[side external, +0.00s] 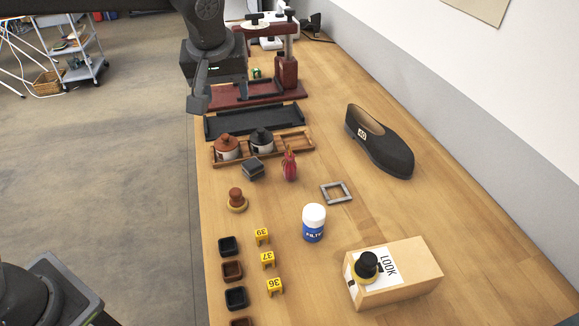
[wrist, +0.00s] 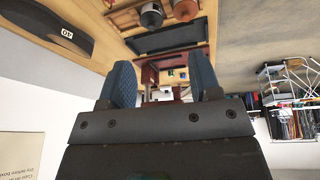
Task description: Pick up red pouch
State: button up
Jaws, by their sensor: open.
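The red pouch (side external: 290,165), small and gathered at its top, stands on the wooden table in the side view, right of the wooden rack with two lidded jars. I cannot make it out clearly in the wrist view. My gripper (side external: 199,95) is up at the table's left edge, beside the black tray and the dark red press, to the left of and farther back than the pouch. In the wrist view its two blue fingers (wrist: 164,78) are spread apart with nothing between them.
The wooden rack (side external: 303,142) and a dark block (side external: 253,168) sit close to the pouch. The black tray (side external: 228,126) lies behind the rack.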

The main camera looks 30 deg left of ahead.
aim_at(290, 161)
jog(key=w+d+f+n+y, duration=0.1)
jog(key=w+d+f+n, duration=0.3)
jog(key=w+d+f, duration=0.45)
jog(key=x, duration=1.4)
jog(key=shift+a+r, duration=0.1)
jog(key=shift+a, duration=0.15)
jog(key=c, duration=0.9)
jog(key=shift+c, duration=0.3)
jog(key=shift+r, duration=0.2)
